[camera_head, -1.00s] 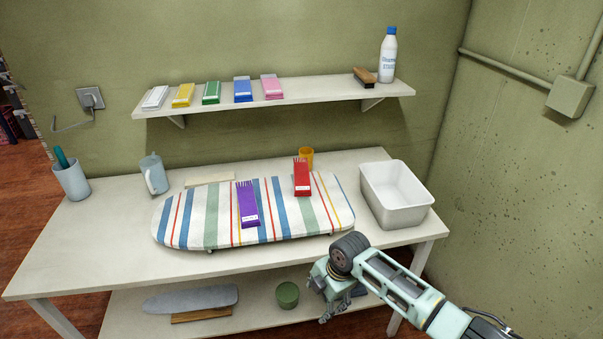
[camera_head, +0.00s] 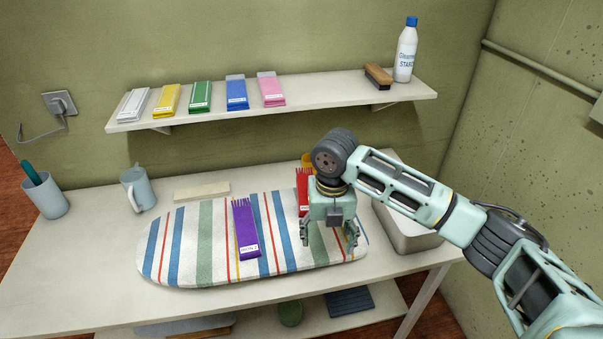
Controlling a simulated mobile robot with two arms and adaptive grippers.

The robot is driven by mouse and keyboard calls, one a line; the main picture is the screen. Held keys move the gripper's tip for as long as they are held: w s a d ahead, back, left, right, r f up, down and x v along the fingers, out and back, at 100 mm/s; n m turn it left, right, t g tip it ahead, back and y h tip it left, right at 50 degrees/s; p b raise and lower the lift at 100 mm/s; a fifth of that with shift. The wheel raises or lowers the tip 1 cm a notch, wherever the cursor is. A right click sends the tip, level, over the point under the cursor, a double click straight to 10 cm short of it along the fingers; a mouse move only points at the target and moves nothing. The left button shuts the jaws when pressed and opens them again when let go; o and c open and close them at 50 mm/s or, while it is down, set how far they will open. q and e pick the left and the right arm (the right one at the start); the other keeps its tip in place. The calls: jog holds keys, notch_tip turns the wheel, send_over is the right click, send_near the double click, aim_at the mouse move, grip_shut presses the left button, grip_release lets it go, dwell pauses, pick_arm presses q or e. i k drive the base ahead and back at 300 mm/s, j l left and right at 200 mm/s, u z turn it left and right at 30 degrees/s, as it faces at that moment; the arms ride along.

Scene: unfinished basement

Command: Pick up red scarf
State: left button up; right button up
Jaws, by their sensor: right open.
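The red scarf (camera_head: 302,189) lies folded on the right part of the striped ironing board (camera_head: 190,262). Most of it is hidden behind my right gripper; only a strip on its left side shows. My right gripper (camera_head: 329,240) is open, pointing down over the right end of the board, in front of the scarf in the picture. I see nothing between its fingers. Whether it touches the board cannot be told. A purple scarf (camera_head: 245,229) lies on the board to the left of the gripper. My left gripper is not in view.
A wall shelf (camera_head: 330,98) holds several folded scarves, a brush (camera_head: 378,76) and a starch bottle (camera_head: 405,55). A metal bin (camera_head: 420,236) stands right of the board, partly behind my arm. A mug (camera_head: 138,191) and a cup (camera_head: 46,196) stand at the left.

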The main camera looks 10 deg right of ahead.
aim_at(303, 183)
jog(key=i, duration=0.85)
